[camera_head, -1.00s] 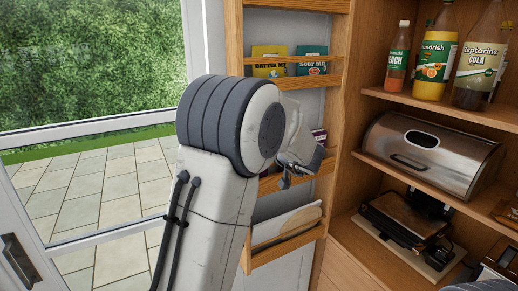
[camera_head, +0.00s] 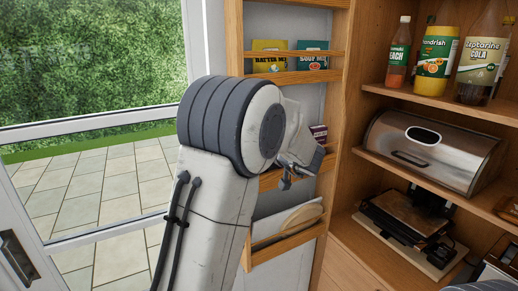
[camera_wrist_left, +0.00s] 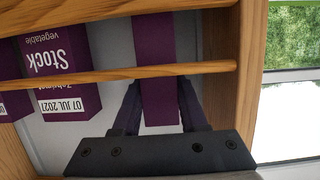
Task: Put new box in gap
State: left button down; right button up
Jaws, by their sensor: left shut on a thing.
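A narrow purple box (camera_wrist_left: 157,40) shows in the left wrist view. My left gripper (camera_wrist_left: 160,108) is shut on it, one dark finger on each side. The box is behind the wooden rail (camera_wrist_left: 80,76) of the door rack, which crosses in front of it. Purple stock boxes (camera_wrist_left: 67,60) with upside-down print stand to its left, with a pale gap between. In the head view my left arm hides most of this rack level and the gripper's fingers. Part of a purple box (camera_head: 319,132) shows beyond the wrist. My right gripper is not in view.
The upper rack holds a yellow packet (camera_head: 269,57) and a teal packet (camera_head: 312,56). The lower rack holds round and flat boards (camera_head: 300,217). To the right, cupboard shelves carry bottles (camera_head: 435,62), a metal bread bin (camera_head: 425,150) and a dark appliance (camera_head: 405,215).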

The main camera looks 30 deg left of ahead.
pick_arm(q)
jog(key=shift+f, duration=0.2)
jog(key=shift+c, duration=1.8)
grip_release()
